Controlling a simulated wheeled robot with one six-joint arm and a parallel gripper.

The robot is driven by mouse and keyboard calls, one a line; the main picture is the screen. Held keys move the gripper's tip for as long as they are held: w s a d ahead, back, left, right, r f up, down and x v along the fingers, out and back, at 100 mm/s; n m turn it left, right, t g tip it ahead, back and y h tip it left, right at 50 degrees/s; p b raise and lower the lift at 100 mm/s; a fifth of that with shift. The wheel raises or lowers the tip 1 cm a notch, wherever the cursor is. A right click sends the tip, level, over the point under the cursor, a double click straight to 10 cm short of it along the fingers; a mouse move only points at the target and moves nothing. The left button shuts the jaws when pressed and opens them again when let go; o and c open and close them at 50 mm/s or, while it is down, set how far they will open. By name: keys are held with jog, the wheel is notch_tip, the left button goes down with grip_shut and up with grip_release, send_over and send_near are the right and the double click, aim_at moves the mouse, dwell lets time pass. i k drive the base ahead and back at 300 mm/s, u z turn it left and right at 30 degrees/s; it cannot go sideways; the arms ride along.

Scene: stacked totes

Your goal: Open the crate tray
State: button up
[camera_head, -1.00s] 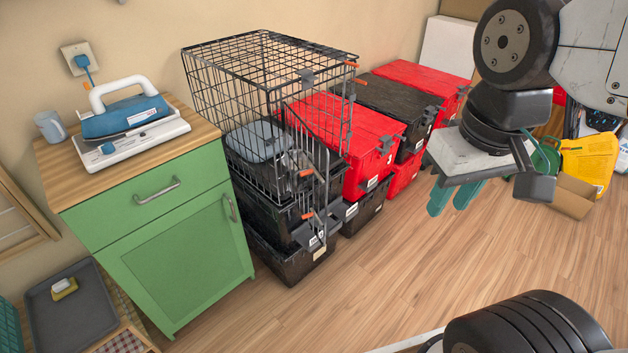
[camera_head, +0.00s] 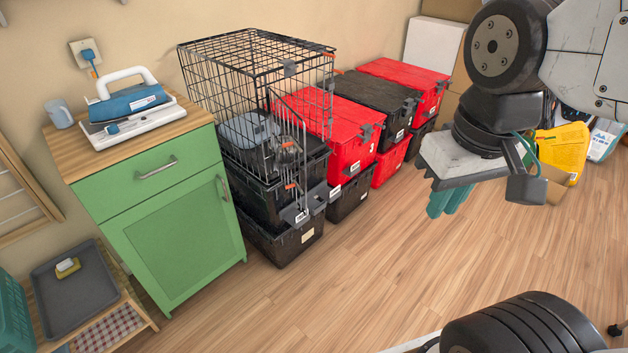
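A black wire crate (camera_head: 235,60) stands on stacked black totes against the wall. Its wire front panel (camera_head: 290,135) is set at an angle and has orange-tipped latches (camera_head: 291,186). A grey-blue item (camera_head: 245,130) shows through the wires. A separate crate tray is hard to make out behind the wires and dark totes. My gripper (camera_head: 447,204) hangs at the right, over the floor and well apart from the crate. Its teal fingers point down close together, with nothing seen between them.
Red and black totes (camera_head: 348,130) stand in a row right of the crate. A green cabinet (camera_head: 175,215) with an iron (camera_head: 130,103) on top is at its left. A low shelf with a grey tray (camera_head: 75,290) is lower left. The wooden floor (camera_head: 360,270) in front is clear.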

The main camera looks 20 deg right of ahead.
aim_at(315, 144)
jog(key=u, duration=0.05)
jog(key=k, duration=0.7)
jog(key=z, duration=0.9)
jog(key=i, duration=1.6)
jog(key=u, duration=0.75)
